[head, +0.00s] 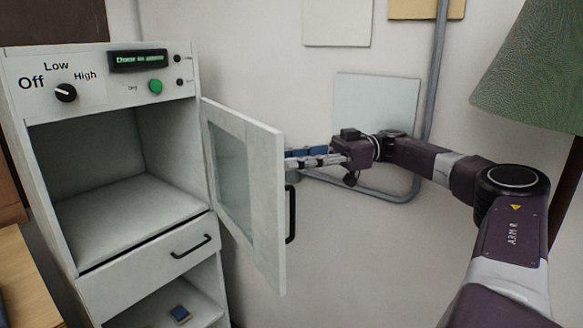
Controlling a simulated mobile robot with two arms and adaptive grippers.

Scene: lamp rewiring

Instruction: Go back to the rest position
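My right gripper (312,160) reaches in from the right, its fingers pointing left toward the outer face of the open cabinet door (262,190). The fingertips are partly hidden behind the door's edge, so I cannot tell whether they are open or shut, or touching it. A blue piece shows at the fingers; I cannot tell whether it is part of the gripper. The door, with a glass pane and a black handle (291,213), stands swung open on the right of the white cabinet (140,255). My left gripper is not in view.
The cabinet's upper compartment is open and empty. Its panel has a black knob (65,92), a green button (155,87) and a small display (138,60). A green lampshade (535,70) stands at the right, near my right arm.

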